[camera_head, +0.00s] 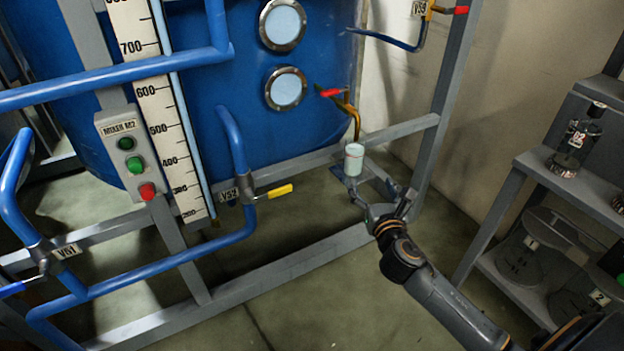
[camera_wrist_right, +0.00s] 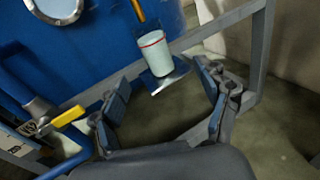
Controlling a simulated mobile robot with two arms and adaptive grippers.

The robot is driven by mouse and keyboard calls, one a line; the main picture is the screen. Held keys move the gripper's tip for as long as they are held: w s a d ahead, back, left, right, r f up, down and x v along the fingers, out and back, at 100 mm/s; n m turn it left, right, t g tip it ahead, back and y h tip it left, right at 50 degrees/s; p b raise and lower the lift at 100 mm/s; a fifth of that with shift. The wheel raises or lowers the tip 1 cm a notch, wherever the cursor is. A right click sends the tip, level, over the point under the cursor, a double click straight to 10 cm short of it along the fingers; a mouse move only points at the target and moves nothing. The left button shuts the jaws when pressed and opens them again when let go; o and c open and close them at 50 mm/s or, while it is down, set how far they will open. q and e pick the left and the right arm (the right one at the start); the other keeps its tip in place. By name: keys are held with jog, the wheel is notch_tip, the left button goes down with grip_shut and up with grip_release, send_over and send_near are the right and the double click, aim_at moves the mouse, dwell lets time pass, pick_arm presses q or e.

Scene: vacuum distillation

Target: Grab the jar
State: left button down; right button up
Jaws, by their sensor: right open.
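The jar (camera_head: 354,160) is a small pale cylinder under the outlet of a bent brass pipe on the blue tank. My left gripper does not show.
The blue tank (camera_head: 235,90) stands in a grey frame (camera_head: 290,262). A red-handled valve (camera_head: 330,93) is above the jar. A yellow-handled valve (camera_head: 280,191) and blue pipes are to the left. A grey shelf (camera_head: 508,202) with glassware stands at right. The floor between is clear.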

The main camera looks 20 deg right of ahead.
aim_at(357, 151)
jog(key=shift+n+t, duration=0.3)
jog(key=shift+n, duration=0.2)
jog(key=x, duration=0.2)
jog(key=r+b+x, duration=0.1)
jog(key=x, duration=0.2)
jog(key=a+x, duration=0.1)
jog(key=x, duration=0.1)
jog(key=shift+w+d+r, duration=0.1)
jog(key=shift+w+r, duration=0.2)
jog(key=shift+w, duration=0.25)
jog(key=shift+w+d, duration=0.15)
jog(key=shift+w, duration=0.25)
jog(key=x, duration=0.1)
jog(key=b+x, duration=0.1)
jog(key=x, duration=0.3)
jog(key=shift+w+r+b, duration=0.1)
jog(key=shift+r+b, duration=0.2)
jog(key=shift+b, duration=0.1)
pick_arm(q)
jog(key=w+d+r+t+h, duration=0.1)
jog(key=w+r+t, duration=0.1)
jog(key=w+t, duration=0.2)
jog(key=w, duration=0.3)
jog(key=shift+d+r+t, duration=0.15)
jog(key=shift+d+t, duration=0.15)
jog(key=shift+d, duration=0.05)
pick_arm(e)
jog(key=c, duration=1.5)
